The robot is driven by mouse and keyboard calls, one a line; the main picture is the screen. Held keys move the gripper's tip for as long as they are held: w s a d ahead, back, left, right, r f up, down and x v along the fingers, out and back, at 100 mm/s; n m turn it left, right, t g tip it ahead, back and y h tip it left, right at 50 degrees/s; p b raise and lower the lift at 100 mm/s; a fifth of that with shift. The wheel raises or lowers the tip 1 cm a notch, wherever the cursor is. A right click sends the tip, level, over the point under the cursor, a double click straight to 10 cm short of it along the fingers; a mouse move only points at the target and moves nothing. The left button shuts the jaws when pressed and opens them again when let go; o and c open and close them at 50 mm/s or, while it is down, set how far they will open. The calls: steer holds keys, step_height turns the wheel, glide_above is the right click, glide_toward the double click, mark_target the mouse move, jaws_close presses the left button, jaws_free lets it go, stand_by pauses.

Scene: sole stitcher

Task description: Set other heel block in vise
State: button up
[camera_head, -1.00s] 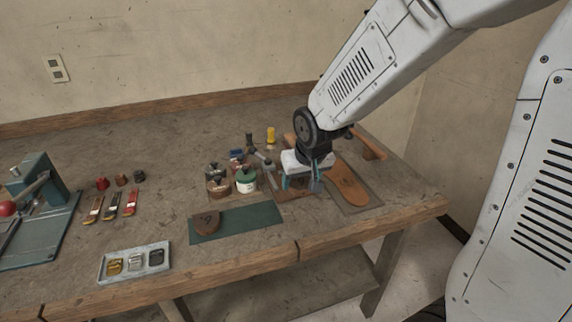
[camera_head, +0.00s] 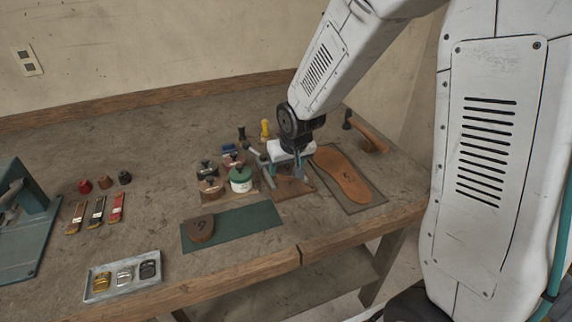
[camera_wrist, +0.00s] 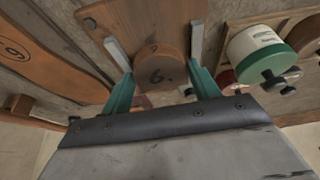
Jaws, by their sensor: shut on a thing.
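My gripper (camera_head: 287,176) points down over a brown square board (camera_head: 298,190) right of the jars. In the wrist view my gripper (camera_wrist: 157,50) has its fingers on either side of a round-edged brown heel block (camera_wrist: 160,72) with a dark numeral, and is shut on it. The block is low at the board; I cannot tell whether it touches it. Another brown heel block (camera_head: 200,229), also marked, lies on the left of a dark green mat (camera_head: 247,221). I cannot clearly pick out the vise.
A brown sole (camera_head: 343,176) lies on a dark mat to the right, with a wooden-headed tool (camera_head: 368,136) behind it. Jars, including a green and white one (camera_head: 241,181), stand close left. A tray (camera_head: 101,292) of buckles is at front left.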

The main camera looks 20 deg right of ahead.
steer(key=shift+s+f, duration=0.15)
steer(key=shift+f, duration=0.4)
steer(key=o, duration=1)
steer(key=shift+s+f, duration=0.1)
steer(key=shift+o, duration=0.4)
steer(key=v, duration=1.2)
steer(key=shift+w, duration=0.4)
steer(key=s+d+r+g, duration=0.1)
steer(key=s+r, duration=0.3)
steer(key=s, duration=0.9)
steer(key=s+d+r+g, duration=0.2)
steer(key=s+r, duration=0.2)
steer(key=s, duration=0.9)
steer(key=shift+d, duration=0.1)
